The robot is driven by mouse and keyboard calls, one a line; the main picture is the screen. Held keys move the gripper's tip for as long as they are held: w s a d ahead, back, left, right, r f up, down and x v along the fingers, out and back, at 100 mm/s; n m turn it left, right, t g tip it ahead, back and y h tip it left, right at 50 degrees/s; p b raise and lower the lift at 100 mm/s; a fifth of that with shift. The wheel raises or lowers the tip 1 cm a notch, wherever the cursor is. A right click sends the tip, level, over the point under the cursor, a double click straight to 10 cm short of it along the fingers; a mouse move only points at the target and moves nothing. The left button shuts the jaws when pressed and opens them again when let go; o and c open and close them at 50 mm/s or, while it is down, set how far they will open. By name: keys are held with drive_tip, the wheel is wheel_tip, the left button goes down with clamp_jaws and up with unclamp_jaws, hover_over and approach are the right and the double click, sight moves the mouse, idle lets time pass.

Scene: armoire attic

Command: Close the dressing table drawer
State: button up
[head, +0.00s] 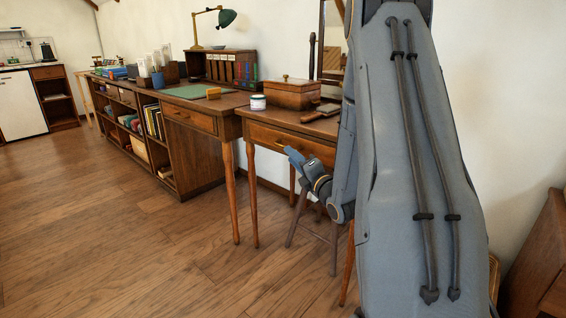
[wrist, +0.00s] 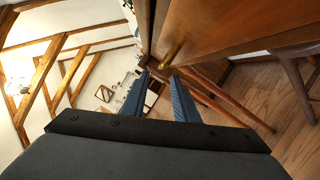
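The dressing table (head: 242,112) is brown wood on slim legs, right of centre in the head view, partly behind my arm. Its drawer front (head: 272,138) faces me; I cannot tell how far the drawer stands out. In the wrist view the wooden drawer front (wrist: 225,22) fills the top right, with a small brass handle (wrist: 171,53) on it. My gripper (head: 290,154) is low in front of the drawer, tilted. In the wrist view my gripper (wrist: 160,76) has its two blue fingers apart and empty, with the handle just past the fingertips. Contact cannot be told.
A wooden box (head: 293,94), a white jar (head: 258,102) and a brush (head: 322,113) stand on the dressing table. A stool (head: 312,236) is beneath it. A long desk (head: 190,150) adjoins on the left. The floor (head: 130,245) at front left is clear.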

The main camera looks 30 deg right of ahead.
drive_tip(key=shift+n+t, duration=0.6)
drive_tip(key=shift+n, duration=0.2)
drive_tip(key=shift+d+f+b+x, duration=0.15)
drive_tip(key=shift+b+x, duration=0.35)
drive_tip(key=shift+x, duration=0.7)
drive_tip(key=shift+d+f+b+x, duration=0.15)
drive_tip(key=shift+b+x, duration=0.3)
drive_tip(key=shift+x, duration=0.8)
drive_tip(key=shift+d+f+b+x, duration=0.15)
drive_tip(key=shift+b+x, duration=0.35)
drive_tip(key=shift+x, duration=0.7)
drive_tip(key=shift+w+r, duration=0.1)
clamp_jaws()
